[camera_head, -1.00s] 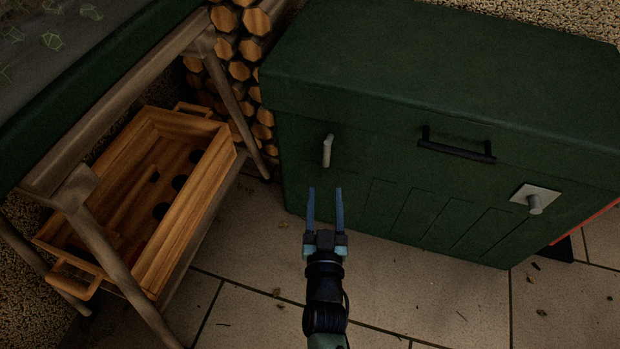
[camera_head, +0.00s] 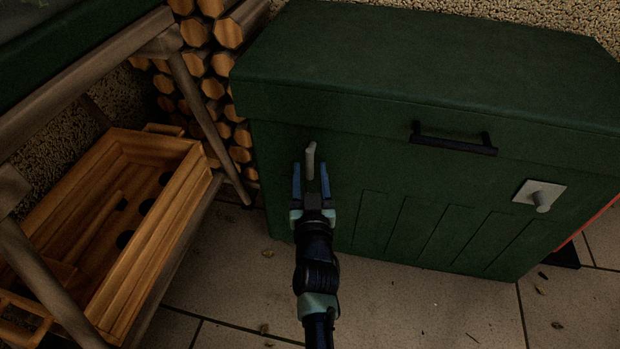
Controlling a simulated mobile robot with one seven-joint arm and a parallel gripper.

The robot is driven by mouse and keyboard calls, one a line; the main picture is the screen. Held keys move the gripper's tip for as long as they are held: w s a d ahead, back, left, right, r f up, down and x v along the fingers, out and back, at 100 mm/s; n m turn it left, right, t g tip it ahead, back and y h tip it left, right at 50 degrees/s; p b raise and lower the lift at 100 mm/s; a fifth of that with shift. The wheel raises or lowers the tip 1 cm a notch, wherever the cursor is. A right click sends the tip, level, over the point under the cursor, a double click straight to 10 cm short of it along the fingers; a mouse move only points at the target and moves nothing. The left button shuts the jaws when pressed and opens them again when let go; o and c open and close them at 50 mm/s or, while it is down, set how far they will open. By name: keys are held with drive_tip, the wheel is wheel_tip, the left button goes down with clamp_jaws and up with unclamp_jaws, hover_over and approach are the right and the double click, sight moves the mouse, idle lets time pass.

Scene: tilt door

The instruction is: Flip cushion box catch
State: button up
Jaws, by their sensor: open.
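The green cushion box (camera_head: 400,190) stands against the wall with its lid down. A light grey lever-like catch (camera_head: 310,158) is on the left of its front face and points roughly up and down. My gripper (camera_head: 311,182) is open, with its two blue fingers at the catch. The catch shows between and just beyond the fingertips; I cannot tell whether a finger touches it. A grey knob on a pale square plate (camera_head: 540,196) is on the right of the front. A black bar handle (camera_head: 453,140) sits on the lid's front edge.
A wooden tray (camera_head: 150,240) lies under a wooden-legged table (camera_head: 205,120) at the left. Stacked logs (camera_head: 215,70) stand between the table and the box. Something red (camera_head: 590,228) shows beyond the box's right end. The paved floor (camera_head: 420,310) in front is clear.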

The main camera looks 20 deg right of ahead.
drive_tip(key=shift+w+d, duration=0.15)
drive_tip(key=shift+w, duration=0.3)
clamp_jaws()
idle(1.2)
